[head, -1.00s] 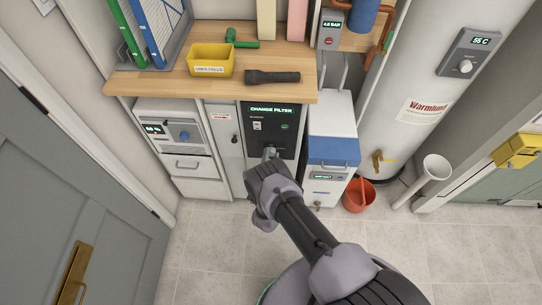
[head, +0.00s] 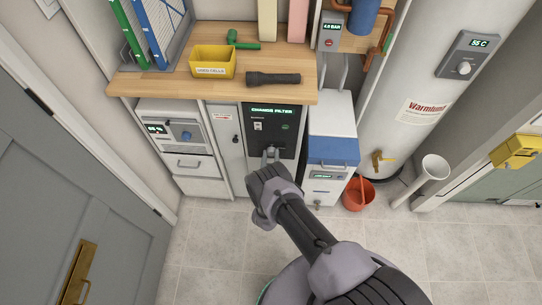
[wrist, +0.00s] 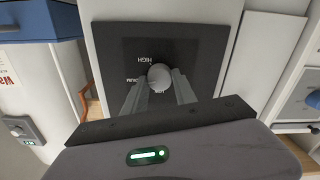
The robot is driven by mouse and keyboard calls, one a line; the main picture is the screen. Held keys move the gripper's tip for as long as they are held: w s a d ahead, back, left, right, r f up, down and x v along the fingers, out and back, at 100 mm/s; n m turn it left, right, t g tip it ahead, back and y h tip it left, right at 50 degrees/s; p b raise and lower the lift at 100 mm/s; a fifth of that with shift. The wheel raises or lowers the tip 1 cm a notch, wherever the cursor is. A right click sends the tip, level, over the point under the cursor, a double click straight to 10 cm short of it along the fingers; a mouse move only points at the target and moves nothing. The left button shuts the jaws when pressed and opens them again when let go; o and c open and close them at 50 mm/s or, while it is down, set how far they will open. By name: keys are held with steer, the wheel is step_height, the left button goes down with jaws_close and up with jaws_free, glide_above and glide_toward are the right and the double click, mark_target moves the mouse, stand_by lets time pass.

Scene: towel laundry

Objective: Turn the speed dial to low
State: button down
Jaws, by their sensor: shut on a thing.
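The speed dial (wrist: 160,75) is a round grey knob on a dark panel (wrist: 208,50) in the wrist view, where the lettering is upside down. HIGH reads clearly above it; a partly covered label, apparently MEDIUM, is at its left, and part of another label shows by the knob. My gripper (wrist: 159,88) is shut on the dial, one finger on each side. I cannot make out the dial's pointer. In the head view my gripper (head: 271,153) reaches the lower part of the black unit (head: 287,140), whose display reads CHANGE FILTER. The dial is hidden there.
A white unit with a blue band (head: 333,150) stands close at the right, a white drawer cabinet (head: 190,163) at the left. Above is a wooden worktop (head: 215,87) with a yellow bin (head: 212,59) and black flashlight (head: 272,79). A red bucket (head: 359,194) stands on the floor.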

steer(key=n, duration=0.7)
steer(key=shift+f, duration=0.15)
steer(key=n+b, duration=0.1)
steer(key=n, duration=0.2)
steer(key=shift+s+f+n, duration=0.1)
steer(key=shift+n, duration=0.3)
steer(key=shift+n+b, duration=0.45)
steer(key=shift+n, duration=1.65)
steer(key=c, duration=1)
jaws_free()
steer(key=shift+a, duration=0.1)
